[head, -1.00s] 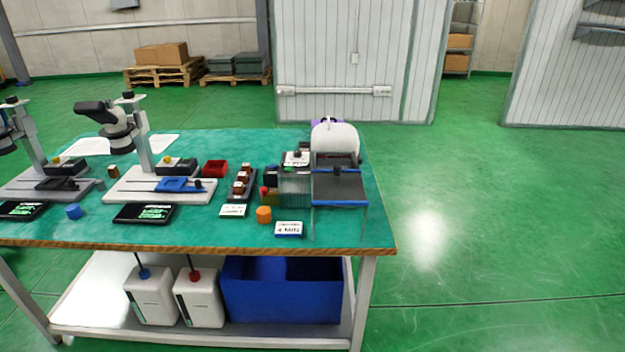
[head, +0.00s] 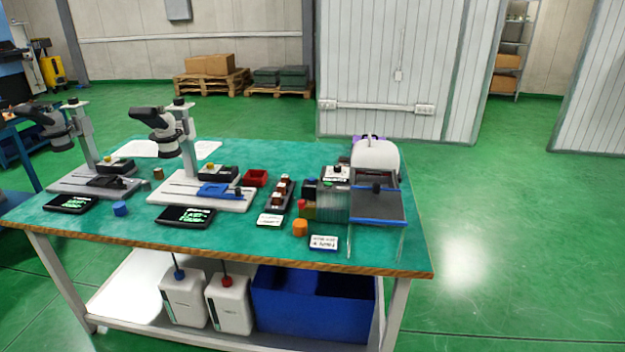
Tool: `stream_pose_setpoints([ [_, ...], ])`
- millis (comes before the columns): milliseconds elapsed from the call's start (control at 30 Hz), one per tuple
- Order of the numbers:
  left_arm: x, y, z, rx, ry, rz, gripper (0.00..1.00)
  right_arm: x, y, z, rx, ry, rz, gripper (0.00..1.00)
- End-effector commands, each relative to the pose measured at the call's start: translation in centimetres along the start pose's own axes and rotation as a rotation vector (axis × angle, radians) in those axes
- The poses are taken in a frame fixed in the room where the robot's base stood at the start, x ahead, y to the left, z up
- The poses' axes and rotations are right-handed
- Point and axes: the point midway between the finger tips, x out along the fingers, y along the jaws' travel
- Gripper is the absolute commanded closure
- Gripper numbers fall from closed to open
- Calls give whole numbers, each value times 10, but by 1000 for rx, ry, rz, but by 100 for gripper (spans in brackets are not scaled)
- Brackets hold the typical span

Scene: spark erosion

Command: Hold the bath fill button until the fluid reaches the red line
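The spark erosion machine stands at the right end of the green-topped bench, with a rounded white housing (head: 376,155) and a dark plate with a blue front edge (head: 377,206). A clear-walled section (head: 335,205) shows at its left side. A small pale box (head: 336,174) with a dark knob and a green spot sits beside the housing. I cannot tell which part is the bath fill button. The red line and any fluid level are too small to make out. Neither of my grippers is in view.
The green bench top (head: 110,222) also holds two microscope-like stands (head: 185,150), a red tray (head: 256,178), an orange cylinder (head: 300,228) and a label card (head: 323,242). Green floor right of the bench is clear.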

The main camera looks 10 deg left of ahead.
Motion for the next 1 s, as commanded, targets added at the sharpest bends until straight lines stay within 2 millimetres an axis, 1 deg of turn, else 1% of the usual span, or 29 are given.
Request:
stream_pose_setpoints([
  [200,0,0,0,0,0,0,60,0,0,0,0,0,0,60],
  [567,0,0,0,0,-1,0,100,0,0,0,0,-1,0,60],
  [1000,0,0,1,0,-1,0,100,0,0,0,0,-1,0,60],
])
